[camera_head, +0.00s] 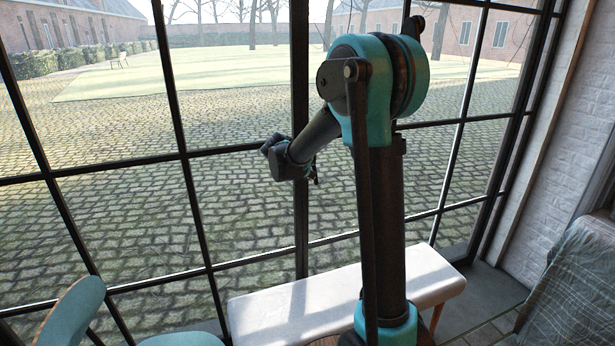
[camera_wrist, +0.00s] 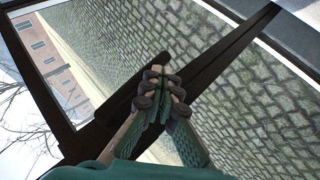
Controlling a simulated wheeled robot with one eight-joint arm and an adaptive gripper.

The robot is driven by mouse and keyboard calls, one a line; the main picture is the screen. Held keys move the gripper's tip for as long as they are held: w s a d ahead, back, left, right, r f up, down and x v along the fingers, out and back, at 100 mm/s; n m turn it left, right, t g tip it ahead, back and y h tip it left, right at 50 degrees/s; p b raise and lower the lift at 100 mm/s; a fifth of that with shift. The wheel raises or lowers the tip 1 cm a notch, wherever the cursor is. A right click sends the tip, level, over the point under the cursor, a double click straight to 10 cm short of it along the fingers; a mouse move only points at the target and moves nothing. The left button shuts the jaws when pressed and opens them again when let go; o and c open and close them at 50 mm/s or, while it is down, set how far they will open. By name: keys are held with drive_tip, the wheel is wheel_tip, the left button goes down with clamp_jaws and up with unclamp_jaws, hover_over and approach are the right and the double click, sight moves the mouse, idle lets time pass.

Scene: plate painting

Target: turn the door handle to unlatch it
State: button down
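My gripper (camera_wrist: 161,78) shows in the wrist view with its two dark-padded green fingers drawn together at the tips. No object is visible between them. A thick dark bar (camera_wrist: 122,97), which looks like the door handle, slants just left of and behind the fingers, along the dark door frame (camera_wrist: 228,52). I cannot tell whether the fingers touch it. In the head view my teal and black arm reaches to the dark metal frame (camera_head: 299,100) of the glazed door. The handle is not distinguishable there, and the fingertips are too small to make out. The glazing looks closed.
A white-topped bench (camera_head: 265,312) stands low along the glass, partly behind my arm. A teal chair (camera_head: 75,312) is at the lower left. A draped cloth (camera_head: 580,280) and a white brick wall (camera_head: 570,150) are on the right. Cobbles and lawn lie outside.

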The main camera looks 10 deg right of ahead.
drive_tip(key=w+d+r+n+t+h, duration=0.1)
drive_tip(key=d+r+n+t+h, duration=0.2)
drive_tip(key=d+h, duration=0.4)
drive_tip(key=shift+w+t, duration=0.2)
drive_tip(key=shift+t, duration=0.1)
idle(0.6)
drive_tip(key=shift+d+r, duration=0.1)
idle(0.4)
